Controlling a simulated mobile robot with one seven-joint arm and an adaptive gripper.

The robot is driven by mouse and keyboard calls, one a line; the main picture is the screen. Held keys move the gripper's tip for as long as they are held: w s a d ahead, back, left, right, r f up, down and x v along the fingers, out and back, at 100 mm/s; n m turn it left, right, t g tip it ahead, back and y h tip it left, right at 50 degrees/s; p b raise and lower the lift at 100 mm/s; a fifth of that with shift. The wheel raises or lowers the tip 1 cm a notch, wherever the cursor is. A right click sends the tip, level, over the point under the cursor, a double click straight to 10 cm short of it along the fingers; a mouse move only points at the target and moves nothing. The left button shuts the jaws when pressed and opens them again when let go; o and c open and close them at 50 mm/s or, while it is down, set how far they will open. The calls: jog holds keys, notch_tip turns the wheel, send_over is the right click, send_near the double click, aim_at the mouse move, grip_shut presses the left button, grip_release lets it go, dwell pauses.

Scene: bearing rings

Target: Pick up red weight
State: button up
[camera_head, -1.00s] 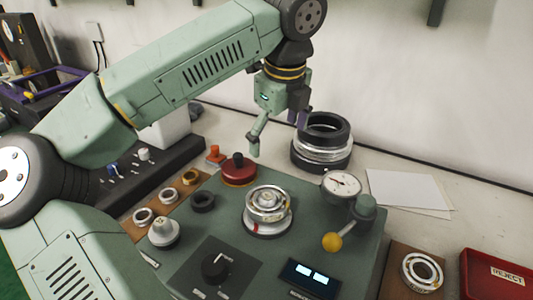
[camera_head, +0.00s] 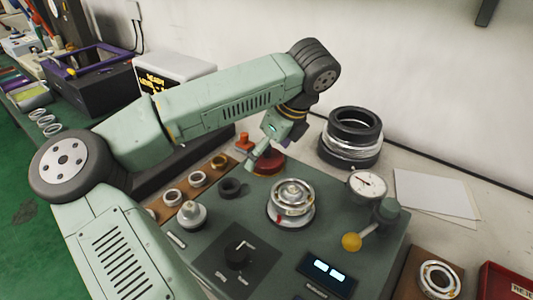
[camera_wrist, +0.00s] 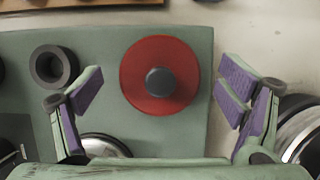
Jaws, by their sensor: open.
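The red weight (camera_wrist: 133,82) is a round red disc with a dark knob on top. It sits on the green bench plate, upper middle in the wrist view. In the head view the red weight (camera_head: 270,164) is partly hidden behind my gripper. My gripper (camera_wrist: 165,98) is open and empty, with its purple-padded fingers spread wide. The weight shows between and beyond the fingers, apart from both. In the head view my gripper (camera_head: 258,160) is tilted down beside the weight.
A black ring (camera_wrist: 54,66) lies left of the weight.

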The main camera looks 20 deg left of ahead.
jog(key=shift+a+f, duration=0.1)
jog(key=shift+f, duration=0.3)
jog(key=shift+c, duration=0.2)
jog(key=shift+w+r, duration=0.1)
jog(key=c, duration=1.8)
jog(key=shift+o, duration=0.2)
notch_tip(320, 180, up, 10)
jog(key=shift+f+b, duration=0.25)
jog(key=shift+b, duration=0.7)
notch_tip(320, 180, up, 8)
jog(key=p, duration=0.3)
jog(key=shift+f+p, duration=0.25)
jog(key=shift+p, duration=0.1)
